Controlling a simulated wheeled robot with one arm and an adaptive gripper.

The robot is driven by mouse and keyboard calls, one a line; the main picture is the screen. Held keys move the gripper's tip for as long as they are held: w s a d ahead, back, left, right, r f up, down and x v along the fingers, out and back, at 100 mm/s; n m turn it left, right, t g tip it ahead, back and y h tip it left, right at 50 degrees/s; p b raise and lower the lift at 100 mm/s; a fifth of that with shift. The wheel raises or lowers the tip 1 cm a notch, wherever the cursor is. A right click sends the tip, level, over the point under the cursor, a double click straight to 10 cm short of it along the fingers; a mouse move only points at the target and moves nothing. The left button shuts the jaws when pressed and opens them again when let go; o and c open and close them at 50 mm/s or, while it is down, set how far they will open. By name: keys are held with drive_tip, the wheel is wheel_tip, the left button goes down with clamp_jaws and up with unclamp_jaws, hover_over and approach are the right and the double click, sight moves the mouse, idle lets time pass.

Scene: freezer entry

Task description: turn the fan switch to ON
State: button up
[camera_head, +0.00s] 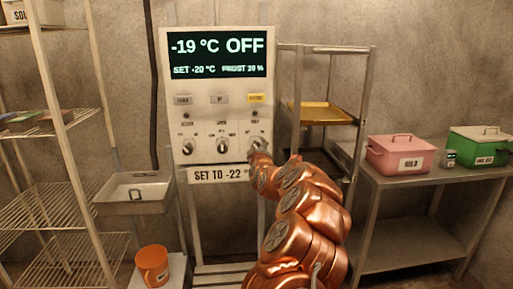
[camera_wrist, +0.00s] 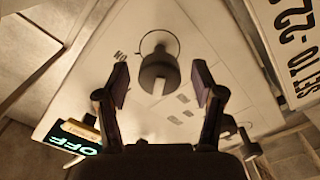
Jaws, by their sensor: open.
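The grey control panel (camera_head: 215,120) has a display (camera_head: 218,53) reading "-19 °C OFF", "SET -20 °C" and a frost figure. Three round knobs sit in a row below it. The right-hand knob (camera_head: 256,146) is partly covered by my copper arm in the head view. In the wrist view the dark knob (camera_wrist: 158,66) has a pale mark pointing down the picture, and a small "ON" label (camera_wrist: 119,55) lies to its upper left. My gripper (camera_wrist: 160,68) is open, one finger on each side of this knob, with gaps showing. Depth of the fingertips is unclear.
A "SET TO -22" sign (camera_head: 217,175) is below the knobs. A metal tray (camera_head: 134,194) and orange bucket (camera_head: 153,266) are left. A shelf with a yellow tray (camera_head: 318,112) is right, then a table (camera_head: 425,180) with pink (camera_head: 402,155) and green (camera_head: 479,146) boxes.

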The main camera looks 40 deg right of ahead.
drive_tip(key=shift+w+d, duration=0.35)
drive_tip(key=shift+c, duration=0.4)
drive_tip(key=c, duration=1.1)
